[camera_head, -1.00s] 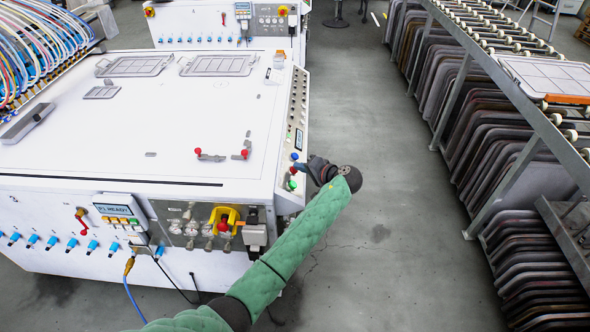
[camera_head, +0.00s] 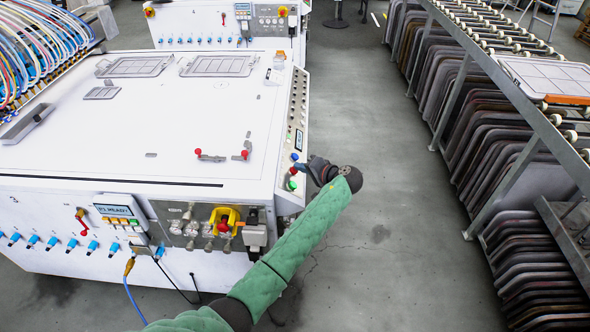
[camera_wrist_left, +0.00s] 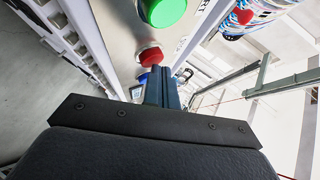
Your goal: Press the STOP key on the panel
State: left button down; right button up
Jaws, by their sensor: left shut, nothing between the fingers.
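The panel (camera_head: 298,115) is a narrow sloped strip along the right edge of the white machine. Near its front end are a blue button (camera_head: 294,156), a red button (camera_head: 293,171) and a green button (camera_head: 291,185). My left gripper (camera_head: 307,167) is beside the red button, coming from the right. In the left wrist view the shut, empty fingers (camera_wrist_left: 161,72) reach up to the edge of the red button (camera_wrist_left: 150,55). The green button (camera_wrist_left: 163,10) is above it. Contact or pressing cannot be told. No STOP lettering is readable; part of a label by the green button reads "RT".
The white machine top (camera_head: 130,115) carries small red-knobbed clamps (camera_head: 210,156). Its front has a display (camera_head: 114,210) and a yellow-backed red knob (camera_head: 224,223). A rack of dark trays (camera_head: 490,150) stands to the right, with clear grey floor (camera_head: 400,220) between.

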pick_arm(q)
jog(key=shift+d+r, duration=0.25)
jog(key=shift+r, duration=0.15)
jog(key=shift+r, duration=0.1)
jog(key=d+r+p, duration=0.1)
jog(key=r, duration=0.1)
jog(key=d+r+p, duration=0.1)
jog(key=d+r, duration=0.1)
dwell(0.5)
dwell(0.7)
